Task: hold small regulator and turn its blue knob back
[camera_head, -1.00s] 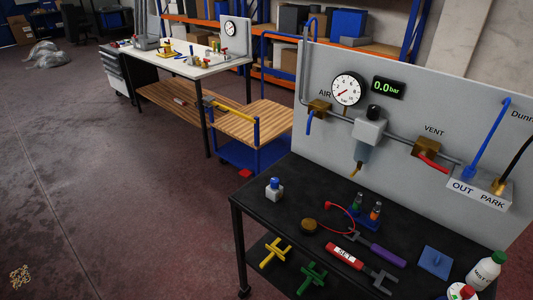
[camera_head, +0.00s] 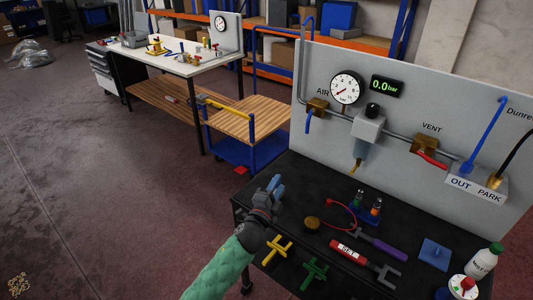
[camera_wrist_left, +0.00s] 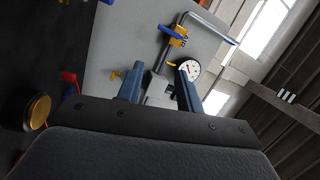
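My left gripper (camera_head: 277,188) reaches from the lower left to the left end of the black bench in the head view. Its two blue-grey fingers are apart in the left wrist view (camera_wrist_left: 159,92), with nothing clearly held. The small regulator, a pale block with a blue knob in the earlier head view, is hidden behind this gripper now. I cannot tell whether the fingers touch it. A wall-mounted regulator (camera_head: 368,128) with a black knob sits on the grey panel; its pale body (camera_wrist_left: 160,90) shows beyond the fingers. My right gripper is not in view.
The panel (camera_head: 325,70) stands behind the bench. A brass disc (camera_head: 312,223), blue fitting holder (camera_head: 365,215), red SET tool (camera_head: 346,250), purple-handled tool (camera_head: 385,243), blue plate (camera_head: 436,254) and white bottle (camera_head: 485,260) are on the bench. Yellow (camera_head: 277,250) and green (camera_head: 315,270) handles lie lower, at the front.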

